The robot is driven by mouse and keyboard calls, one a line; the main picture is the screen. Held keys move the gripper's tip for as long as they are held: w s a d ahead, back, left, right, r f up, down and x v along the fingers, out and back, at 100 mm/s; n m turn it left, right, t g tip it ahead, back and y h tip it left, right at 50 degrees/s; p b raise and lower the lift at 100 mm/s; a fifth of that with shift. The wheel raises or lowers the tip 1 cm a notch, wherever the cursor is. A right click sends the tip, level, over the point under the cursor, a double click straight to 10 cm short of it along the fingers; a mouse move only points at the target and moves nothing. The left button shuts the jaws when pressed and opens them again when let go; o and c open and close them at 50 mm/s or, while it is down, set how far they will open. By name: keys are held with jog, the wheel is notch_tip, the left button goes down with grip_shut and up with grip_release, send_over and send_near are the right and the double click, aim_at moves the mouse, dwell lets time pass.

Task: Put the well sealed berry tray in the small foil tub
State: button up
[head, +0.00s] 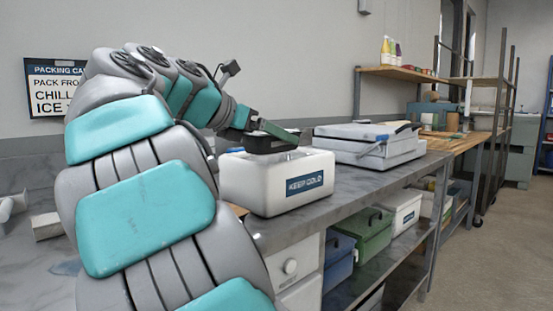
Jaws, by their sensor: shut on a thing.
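My gripper (262,128) is at the end of my arm, over the left part of a white box labelled KEEP COLD (248,186). It is shut on a dark tray (264,145), which is held at the box's open top. I cannot tell whether the tray touches the box, and its seal and contents are too small to make out. A greyish patch shows inside the box top beside the tray. I cannot tell whether it is foil, and no foil tub is clearly visible. The box's inside is mostly hidden.
A grey-white flat machine (368,145) stands on the grey counter (345,181) right of the box. A wooden shelf (405,73) with bottles is behind it. Blue, green (362,233) and white bins sit below the counter. The counter strip in front of the machine is clear.

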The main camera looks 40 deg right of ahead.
jog(key=w+d+f, duration=0.1)
jog(key=w+d, duration=0.1)
jog(key=w+d+f+b, duration=0.1)
jog(key=w+d+f, duration=0.1)
jog(key=w+d, duration=0.1)
jog(key=w+d+f, duration=0.1)
jog(key=w+d, duration=0.1)
jog(key=d, duration=0.1)
jog(key=shift+w+d+f, duration=0.25)
jog(key=shift+w+f, duration=0.05)
jog(key=shift+w, duration=0.1)
jog(key=shift+f, duration=0.25)
jog(key=shift+f, duration=0.35)
jog(key=o, duration=1.2)
